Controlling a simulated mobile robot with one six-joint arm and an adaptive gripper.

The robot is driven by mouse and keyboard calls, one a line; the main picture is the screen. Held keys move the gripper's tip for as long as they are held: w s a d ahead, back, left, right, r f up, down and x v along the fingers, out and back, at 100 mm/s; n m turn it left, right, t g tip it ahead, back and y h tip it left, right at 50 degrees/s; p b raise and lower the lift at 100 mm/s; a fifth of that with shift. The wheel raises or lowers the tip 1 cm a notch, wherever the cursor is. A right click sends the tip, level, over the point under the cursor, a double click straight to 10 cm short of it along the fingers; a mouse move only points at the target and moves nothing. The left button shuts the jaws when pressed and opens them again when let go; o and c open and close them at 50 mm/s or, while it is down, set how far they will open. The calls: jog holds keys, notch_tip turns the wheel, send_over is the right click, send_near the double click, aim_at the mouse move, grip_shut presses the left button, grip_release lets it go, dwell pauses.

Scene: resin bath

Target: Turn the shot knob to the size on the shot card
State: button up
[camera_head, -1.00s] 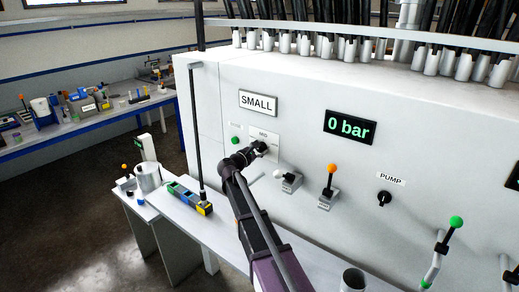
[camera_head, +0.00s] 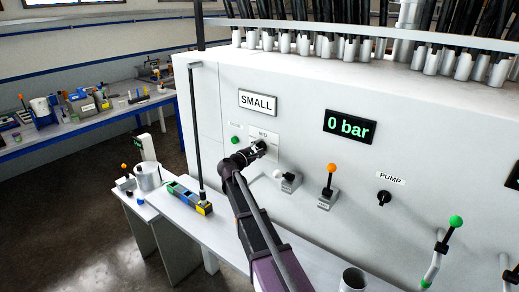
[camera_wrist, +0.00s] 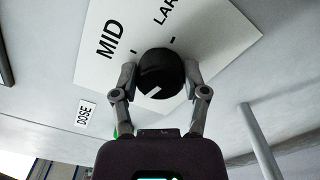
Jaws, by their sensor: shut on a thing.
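The shot card (camera_head: 258,103) on the white panel reads SMALL. The black round shot knob (camera_wrist: 160,66) sits on a white plate (camera_wrist: 215,22) with the words MID and LAR… visible; the rest of that word is cut off. No SMALL mark shows on the plate. The knob's white pointer mark lies at its lower left in the wrist view, away from the MID and LAR… ticks. My gripper (camera_wrist: 161,78) is shut on the knob, one finger on each side. In the head view my gripper (camera_head: 258,148) covers most of the knob.
A green button (camera_head: 235,140) is left of the knob, near the DOSE label (camera_wrist: 84,114). Right of my gripper are a white-tipped lever (camera_head: 288,181), an orange-tipped lever (camera_head: 331,172) and the black pump knob (camera_head: 384,198). A display (camera_head: 349,127) reads 0 bar.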

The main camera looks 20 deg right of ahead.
jog(key=o, duration=1.1)
jog(key=shift+o, duration=0.2)
jog(key=v, duration=1.2)
